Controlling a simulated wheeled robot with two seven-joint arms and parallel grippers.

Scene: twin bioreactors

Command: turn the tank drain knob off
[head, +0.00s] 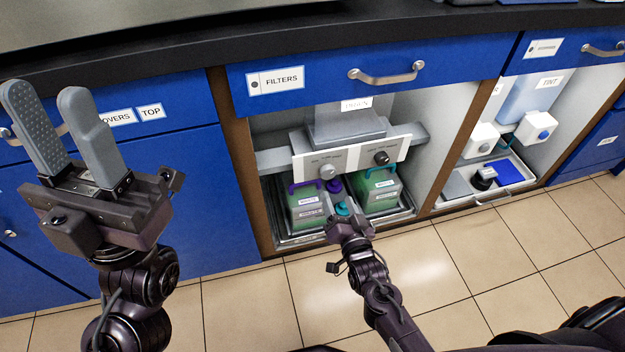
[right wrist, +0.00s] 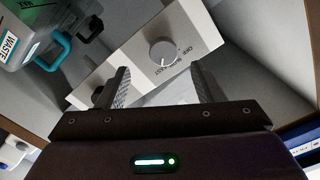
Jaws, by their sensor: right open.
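A white control panel (head: 352,158) in the open cabinet carries a grey knob (head: 327,172) on its left and a dark knob (head: 381,158) on its right; their labels are too small to read here. In the right wrist view, a pale round knob (right wrist: 162,54) on the panel lies beyond the gap between my fingers, beside the letters OFF. A second dark knob (right wrist: 98,95) is partly behind the left finger. My right gripper (right wrist: 163,84) is open, empty and apart from the pale knob. My left gripper (head: 46,92) is open and empty, in front of the left cupboards.
Green tanks (head: 306,209) (head: 381,194) stand in a tray below the panel. A WASTE container (right wrist: 22,38) with a teal handle is near my right gripper. Cabinet walls (head: 238,165) (head: 452,150) flank the opening. The tiled floor (head: 235,310) is clear in front.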

